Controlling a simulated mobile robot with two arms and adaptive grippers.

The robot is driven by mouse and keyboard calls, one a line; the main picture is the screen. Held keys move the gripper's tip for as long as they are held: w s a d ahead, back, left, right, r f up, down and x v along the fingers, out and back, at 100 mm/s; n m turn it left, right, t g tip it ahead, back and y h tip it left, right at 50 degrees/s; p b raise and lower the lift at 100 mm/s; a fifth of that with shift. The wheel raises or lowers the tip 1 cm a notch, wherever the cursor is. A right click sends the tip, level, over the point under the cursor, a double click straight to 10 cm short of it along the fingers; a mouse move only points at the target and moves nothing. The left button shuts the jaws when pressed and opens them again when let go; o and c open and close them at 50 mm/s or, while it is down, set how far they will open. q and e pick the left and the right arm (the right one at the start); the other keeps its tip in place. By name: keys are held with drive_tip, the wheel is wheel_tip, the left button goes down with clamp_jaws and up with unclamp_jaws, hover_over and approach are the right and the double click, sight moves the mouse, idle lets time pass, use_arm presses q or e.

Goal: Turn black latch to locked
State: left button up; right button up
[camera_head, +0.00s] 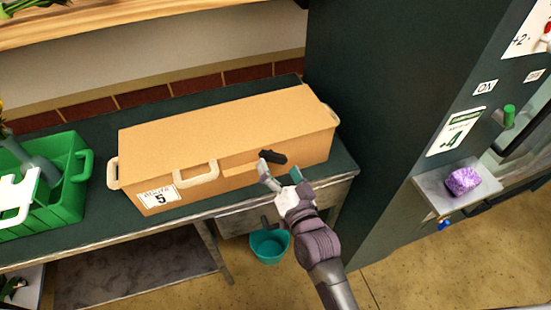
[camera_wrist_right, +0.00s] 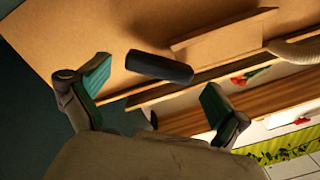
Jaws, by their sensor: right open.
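The black latch (camera_head: 273,157) is a short dark bar on the front of a long tan box (camera_head: 230,120), near its right end. In the right wrist view the black latch (camera_wrist_right: 159,66) lies ahead of the fingers, roughly between them, with a small gap to each. My right gripper (camera_head: 282,176) is open just in front of the box; its fingertips with teal pads (camera_wrist_right: 152,85) are spread in the wrist view. I cannot tell whether either finger touches the latch. My left gripper is not in view.
The box stands on a dark green counter (camera_head: 85,222) with a green crate (camera_head: 70,160) to its left. A teal bucket (camera_head: 269,247) is below the counter. A dark cabinet (camera_head: 385,100) rises at the right, with a shelf holding a purple block (camera_head: 462,181).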

drive_tip(key=shift+x, duration=1.1)
drive_tip(key=shift+s, duration=0.1)
drive_tip(key=c, duration=1)
drive_tip(key=n+p, duration=0.2)
drive_tip(key=shift+r+n+p, duration=0.3)
drive_tip(key=shift+n+p, duration=0.05)
drive_tip(key=shift+n, duration=0.05)
drive_tip(key=shift+f+n+p, duration=0.1)
drive_tip(key=shift+n+p, duration=0.2)
drive_tip(key=shift+n, duration=0.4)
drive_tip(key=shift+f+n, duration=0.15)
drive_tip(key=shift+n, duration=0.65)
